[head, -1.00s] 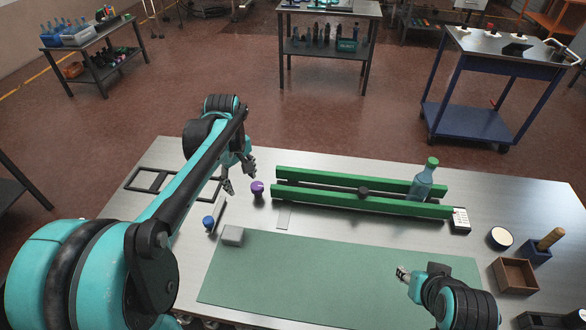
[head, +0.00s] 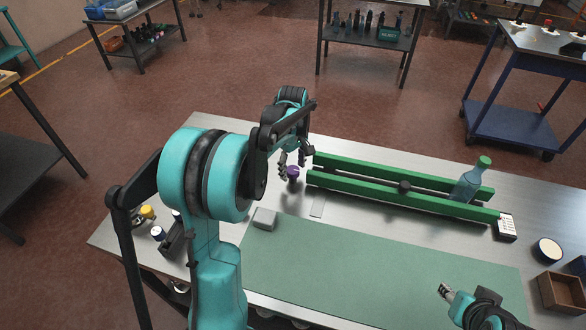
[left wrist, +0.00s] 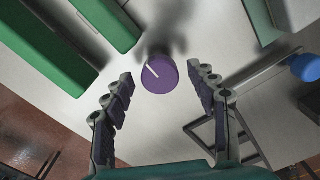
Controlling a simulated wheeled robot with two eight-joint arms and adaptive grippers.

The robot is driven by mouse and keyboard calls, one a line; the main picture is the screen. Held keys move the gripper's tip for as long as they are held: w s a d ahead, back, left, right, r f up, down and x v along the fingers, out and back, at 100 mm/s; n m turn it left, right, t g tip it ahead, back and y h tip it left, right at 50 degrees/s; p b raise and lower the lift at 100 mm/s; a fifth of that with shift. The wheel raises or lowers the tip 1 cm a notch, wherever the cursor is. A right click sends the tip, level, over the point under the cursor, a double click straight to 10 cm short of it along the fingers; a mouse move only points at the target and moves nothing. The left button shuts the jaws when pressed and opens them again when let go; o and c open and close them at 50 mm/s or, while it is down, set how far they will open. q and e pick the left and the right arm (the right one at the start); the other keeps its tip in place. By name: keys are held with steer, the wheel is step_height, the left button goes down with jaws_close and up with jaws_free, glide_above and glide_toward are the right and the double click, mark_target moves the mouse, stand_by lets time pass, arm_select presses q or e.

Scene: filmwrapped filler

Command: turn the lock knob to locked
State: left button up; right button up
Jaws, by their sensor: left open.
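The purple lock knob (head: 293,174) stands on the metal table, by the left end of the green rails. In the left wrist view its round top (left wrist: 160,75) carries a white line pointing to the upper left. My left gripper (head: 295,163) is open at the knob. In the left wrist view its fingers (left wrist: 160,71) are spread on both sides of the knob, with a visible gap on each side. My right gripper (head: 446,291) is at the lower right over the green mat, away from the knob; its jaw opening is too small to judge.
Green rails (head: 400,206) run right from the knob, with a bottle (head: 467,186) at their far end. A blue-topped item (left wrist: 305,67) and dark frame (left wrist: 203,122) show in the left wrist view.

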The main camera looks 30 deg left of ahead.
arm_select(q)
steer(key=c, duration=1.2)
steer(key=shift+o, duration=0.2)
steer(key=shift+m, duration=0.4)
steer(key=m+p, duration=0.1)
steer(key=m, duration=0.2)
steer(key=shift+m+p, duration=0.4)
steer(key=m+p, duration=0.1)
steer(key=m, duration=0.3)
steer(key=m+p, duration=0.1)
steer(key=m, duration=0.8)
steer(key=shift+m, duration=0.3)
